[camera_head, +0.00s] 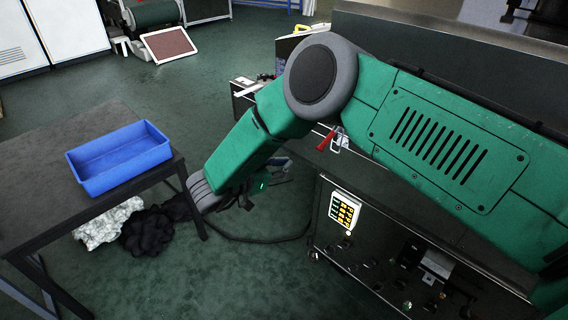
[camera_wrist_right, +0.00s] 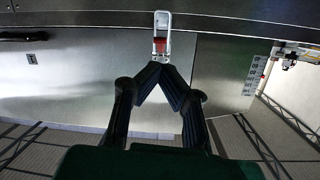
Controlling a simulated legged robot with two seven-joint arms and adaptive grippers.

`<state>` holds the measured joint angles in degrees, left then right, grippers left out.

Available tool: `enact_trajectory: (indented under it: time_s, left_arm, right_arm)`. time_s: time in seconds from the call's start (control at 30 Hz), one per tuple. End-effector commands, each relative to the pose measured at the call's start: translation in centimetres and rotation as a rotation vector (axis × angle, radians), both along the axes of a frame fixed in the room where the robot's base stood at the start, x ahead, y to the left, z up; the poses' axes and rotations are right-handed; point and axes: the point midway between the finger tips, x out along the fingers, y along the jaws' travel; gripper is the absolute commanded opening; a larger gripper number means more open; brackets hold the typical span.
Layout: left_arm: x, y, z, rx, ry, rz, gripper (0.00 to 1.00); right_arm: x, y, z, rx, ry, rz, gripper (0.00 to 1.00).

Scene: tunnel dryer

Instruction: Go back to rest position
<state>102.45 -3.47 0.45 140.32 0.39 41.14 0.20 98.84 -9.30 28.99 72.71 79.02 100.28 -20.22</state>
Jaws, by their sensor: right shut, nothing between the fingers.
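My right arm, green with grey joints, comes in from the right in the head view and bends down towards the machine's front. My right gripper (camera_wrist_right: 162,68) shows in the wrist view with its dark fingers meeting at the tips, shut and empty. A latch with a red part (camera_wrist_right: 160,45) and a metal loop lies just beyond the fingertips in that picture; I cannot tell whether they touch. The red latch handle (camera_head: 326,141) also shows in the head view, right of the bent forearm. My left gripper is not in view.
A dark table (camera_head: 40,150) at the left carries a blue bin (camera_head: 120,183). White cloth (camera_head: 108,222) and black cloth (camera_head: 148,231) lie beneath its edge. The dryer (camera_head: 450,45), with a control panel (camera_head: 344,211), fills the right. Green floor is open at upper middle.

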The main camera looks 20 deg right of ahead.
Motion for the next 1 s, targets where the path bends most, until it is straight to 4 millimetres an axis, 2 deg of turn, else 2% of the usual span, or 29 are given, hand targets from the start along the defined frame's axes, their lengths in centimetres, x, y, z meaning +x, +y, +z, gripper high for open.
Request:
enact_trajectory:
  time_s: [0.23, 0.33, 0.47, 0.53, 0.57, 0.67, 0.7, 0.77, 0.8, 0.9, 1.0]
  left_arm:
    - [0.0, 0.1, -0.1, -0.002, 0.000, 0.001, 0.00]
    - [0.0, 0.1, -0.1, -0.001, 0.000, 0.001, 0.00]
    - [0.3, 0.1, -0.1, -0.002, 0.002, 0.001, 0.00]
    - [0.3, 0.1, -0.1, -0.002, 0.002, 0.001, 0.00]
    - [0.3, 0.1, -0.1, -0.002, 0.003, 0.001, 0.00]
    - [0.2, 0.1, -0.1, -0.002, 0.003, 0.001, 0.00]
    - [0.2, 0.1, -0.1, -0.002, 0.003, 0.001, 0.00]
    - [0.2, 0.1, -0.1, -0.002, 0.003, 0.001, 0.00]
    - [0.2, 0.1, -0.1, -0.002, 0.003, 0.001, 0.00]
    - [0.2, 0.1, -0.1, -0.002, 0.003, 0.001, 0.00]
    - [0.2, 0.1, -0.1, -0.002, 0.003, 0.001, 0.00]
  right_arm:
    - [0.0, 0.1, -0.1, -0.003, 0.001, 0.010, 0.00]
    - [0.2, -0.2, -1.0, -0.011, 0.009, 0.092, 0.00]
    - [0.1, -0.8, -4.5, -0.011, 0.074, 0.363, 0.00]
    - [-1.3, -0.9, -7.5, 0.019, 0.161, 0.556, 0.00]
    - [-2.3, -1.0, -9.0, 0.041, 0.210, 0.635, 0.00]
    - [-7.6, -1.3, -13.5, 0.142, 0.413, 0.872, 0.00]
    - [-10.3, -1.5, -15.0, 0.191, 0.498, 0.945, 0.00]
    - [-14.5, -1.8, -16.7, 0.267, 0.625, 1.031, 0.00]
    - [-17.5, -2.1, -17.5, 0.316, 0.708, 1.076, 0.00]
    - [-24.5, -2.9, -18.5, 0.437, 0.897, 1.152, 0.00]
    - [-30.4, -3.6, -18.3, 0.542, 1.047, 1.193, 0.00]
